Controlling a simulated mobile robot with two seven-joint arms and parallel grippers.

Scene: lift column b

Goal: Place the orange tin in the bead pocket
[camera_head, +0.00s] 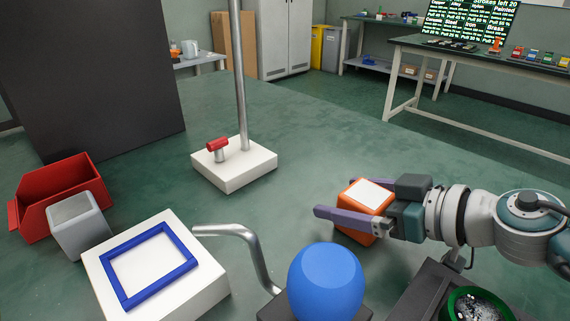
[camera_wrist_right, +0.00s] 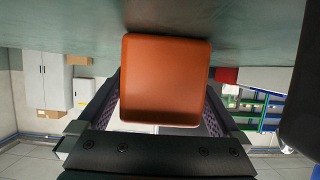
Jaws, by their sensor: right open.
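The orange tin (camera_head: 360,208) has a pale top panel and shows at centre right in the head view. My right gripper (camera_head: 352,205) reaches it from the right, with a purple-padded finger along its near side. In the right wrist view the tin (camera_wrist_right: 165,80) fills the space between the two fingers. The jaws are open around it; whether they touch it I cannot tell. The bead pocket appears to be the green-rimmed round holder with grey beads (camera_head: 475,306) at the bottom right, partly cut off by the frame. My left gripper is not in view.
A blue rounded object (camera_head: 326,283) and a bent metal bar (camera_head: 243,238) stand in front. A white block with a blue frame (camera_head: 150,265), a grey block (camera_head: 78,225) and a red bin (camera_head: 60,190) are left. A post on a white base (camera_head: 235,172) stands behind.

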